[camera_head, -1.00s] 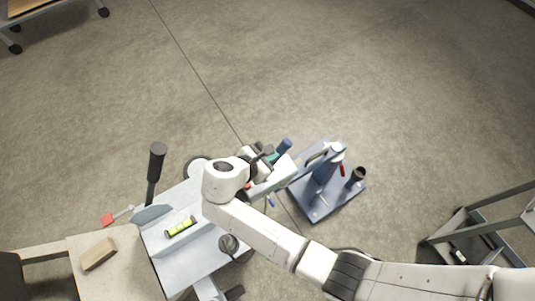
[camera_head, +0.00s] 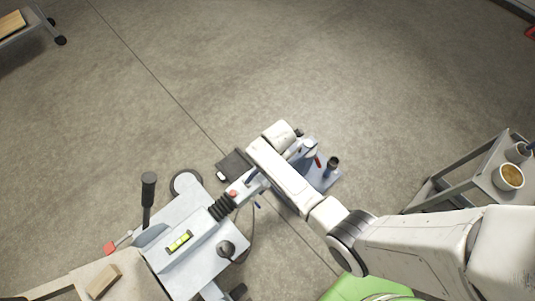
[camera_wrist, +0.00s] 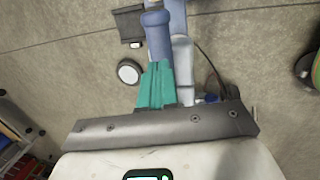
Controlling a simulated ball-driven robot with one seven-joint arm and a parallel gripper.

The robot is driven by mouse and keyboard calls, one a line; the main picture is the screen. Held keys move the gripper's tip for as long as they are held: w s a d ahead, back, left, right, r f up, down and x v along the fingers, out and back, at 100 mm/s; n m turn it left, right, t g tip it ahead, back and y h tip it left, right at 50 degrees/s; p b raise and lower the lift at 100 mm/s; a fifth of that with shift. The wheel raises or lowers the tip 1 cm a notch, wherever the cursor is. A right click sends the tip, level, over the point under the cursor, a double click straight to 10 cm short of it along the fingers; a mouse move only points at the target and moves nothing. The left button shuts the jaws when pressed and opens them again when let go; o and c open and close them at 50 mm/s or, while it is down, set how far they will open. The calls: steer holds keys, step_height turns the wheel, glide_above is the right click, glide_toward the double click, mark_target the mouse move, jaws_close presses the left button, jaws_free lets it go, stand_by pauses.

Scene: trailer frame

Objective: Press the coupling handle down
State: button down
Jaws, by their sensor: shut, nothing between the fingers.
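The trailer coupling (camera_head: 254,186) is a light grey part at the front of the trailer frame (camera_head: 190,262), ahead of a black bellows (camera_head: 222,207) and a small red part (camera_head: 233,193). My arm covers its front end, and I cannot clearly pick out the handle. In the head view the fingers are hidden under my wrist.
A blue-grey stand (camera_head: 327,180) is partly hidden beyond my arm. A dark plate (camera_head: 231,162) lies on the floor near the coupling. A black-knobbed lever (camera_head: 148,190), a yellow level (camera_head: 180,242) and a wheel (camera_head: 187,182) are at the trailer. A cart (camera_head: 480,165) stands right.

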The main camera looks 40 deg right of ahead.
steer(key=shift+d+f+b, duration=0.3)
steer(key=shift+d+f, duration=0.1)
steer(key=shift+f, duration=0.35)
steer(key=shift+s+f, duration=0.1)
steer(key=shift+f, duration=0.05)
steer(key=shift+s+d+f, duration=0.15)
steer(key=shift+s, duration=0.05)
steer(key=shift+r+p, duration=0.35)
steer(key=shift+r, duration=0.1)
steer(key=d+p+v, duration=0.1)
steer(key=p+v, duration=0.3)
steer(key=v, duration=0.9)
steer(key=shift+r, duration=0.45)
steer(key=shift+w+a, duration=0.1)
steer(key=shift+w, duration=0.1)
